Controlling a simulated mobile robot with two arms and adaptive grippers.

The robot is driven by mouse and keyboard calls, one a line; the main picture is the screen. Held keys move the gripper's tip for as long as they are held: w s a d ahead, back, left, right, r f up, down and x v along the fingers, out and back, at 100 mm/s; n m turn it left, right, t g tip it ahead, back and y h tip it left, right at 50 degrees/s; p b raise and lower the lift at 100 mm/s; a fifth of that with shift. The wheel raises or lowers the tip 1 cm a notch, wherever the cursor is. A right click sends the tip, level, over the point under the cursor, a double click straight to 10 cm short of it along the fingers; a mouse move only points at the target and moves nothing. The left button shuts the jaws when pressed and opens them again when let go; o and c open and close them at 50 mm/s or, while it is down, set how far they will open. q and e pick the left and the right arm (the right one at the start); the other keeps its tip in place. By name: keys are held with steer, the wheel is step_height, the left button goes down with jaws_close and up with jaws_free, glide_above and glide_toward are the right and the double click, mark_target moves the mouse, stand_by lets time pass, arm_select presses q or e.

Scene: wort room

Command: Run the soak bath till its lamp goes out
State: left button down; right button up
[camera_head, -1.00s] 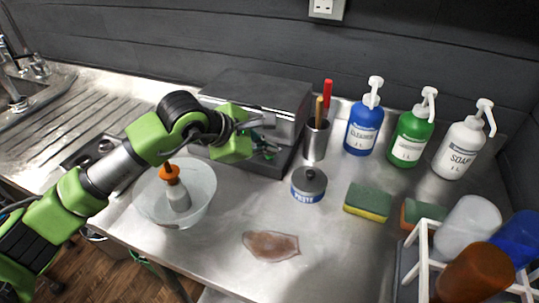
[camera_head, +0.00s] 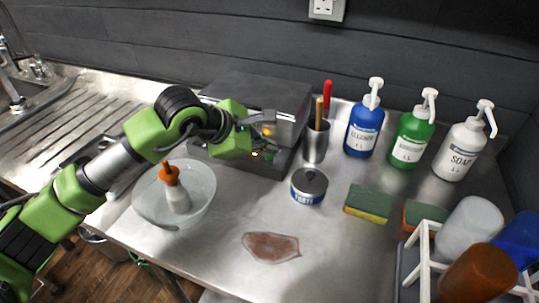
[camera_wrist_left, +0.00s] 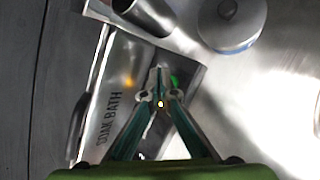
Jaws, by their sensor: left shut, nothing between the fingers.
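The soak bath (camera_head: 255,95) is a grey metal box with a dark lower ledge at the back of the counter. Its SOAK BATH lettering shows on the front in the left wrist view (camera_wrist_left: 108,118). A small yellow lamp (camera_wrist_left: 160,103) on the ledge is lit, and an orange glow shows on the metal front. A green button (camera_wrist_left: 174,80) lies beside my fingertips, partly covered. My left gripper (camera_wrist_left: 158,72) is shut and empty, its tips at the ledge; I cannot tell whether they touch the button. My right gripper is not in view.
A bowl (camera_head: 148,205) with an orange-topped bottle (camera_head: 178,196) stands below my left arm. A metal cup (camera_head: 316,146) with handles and a lidded tin (camera_head: 309,187) stand right of the bath. Pump bottles, sponges (camera_head: 368,204) and a white rack (camera_head: 424,262) are further right.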

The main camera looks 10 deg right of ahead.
mark_target(267, 158)
arm_select(q)
steer(key=shift+r, duration=0.3)
steer(key=shift+r+p, duration=0.8)
steer(key=shift+r, duration=1.6)
